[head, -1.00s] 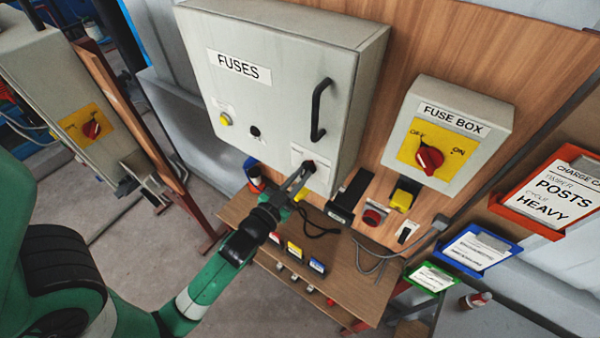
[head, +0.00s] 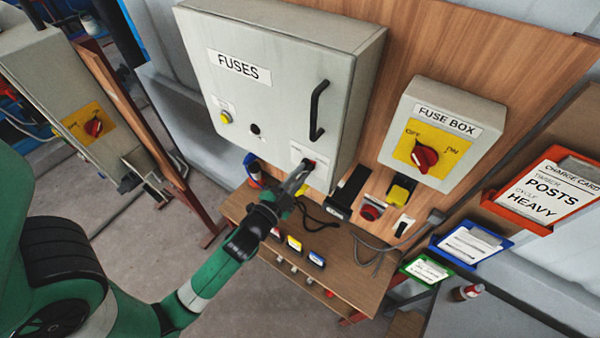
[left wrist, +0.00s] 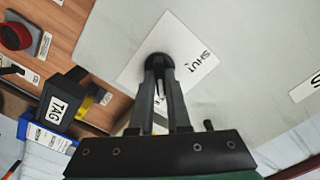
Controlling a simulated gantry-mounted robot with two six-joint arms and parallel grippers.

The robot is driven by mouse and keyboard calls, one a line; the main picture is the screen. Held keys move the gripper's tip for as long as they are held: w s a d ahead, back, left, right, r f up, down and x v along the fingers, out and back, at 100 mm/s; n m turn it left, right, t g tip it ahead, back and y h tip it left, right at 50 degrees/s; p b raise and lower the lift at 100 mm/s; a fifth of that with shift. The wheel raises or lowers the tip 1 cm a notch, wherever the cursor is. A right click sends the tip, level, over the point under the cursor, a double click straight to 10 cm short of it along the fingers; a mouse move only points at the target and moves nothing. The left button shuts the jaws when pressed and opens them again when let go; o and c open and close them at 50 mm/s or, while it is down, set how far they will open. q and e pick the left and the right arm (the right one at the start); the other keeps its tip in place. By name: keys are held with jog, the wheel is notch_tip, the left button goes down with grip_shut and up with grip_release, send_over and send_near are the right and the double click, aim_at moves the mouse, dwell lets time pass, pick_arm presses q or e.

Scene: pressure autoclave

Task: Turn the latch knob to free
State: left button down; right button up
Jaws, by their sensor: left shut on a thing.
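The latch knob (left wrist: 158,62) is small and dark, on a white label plate (left wrist: 185,48) reading "SHUT" on the door of the grey FUSES cabinet (head: 270,110). My left gripper (head: 303,172) reaches the lower right of that door. In the left wrist view my left gripper (left wrist: 160,75) has its two fingers closed around the knob, one on each side. The fingers hide part of the knob and label, so its exact angle is hard to tell. My right gripper is not in view.
A black door handle (head: 319,110) stands out above the knob.

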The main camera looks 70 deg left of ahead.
pick_arm(q)
jog(key=c, duration=0.9)
grip_release()
jog(key=b+v, duration=0.6)
jog(key=v, duration=0.5)
jog(key=shift+s+d, duration=0.2)
jog(key=shift+s, duration=0.05)
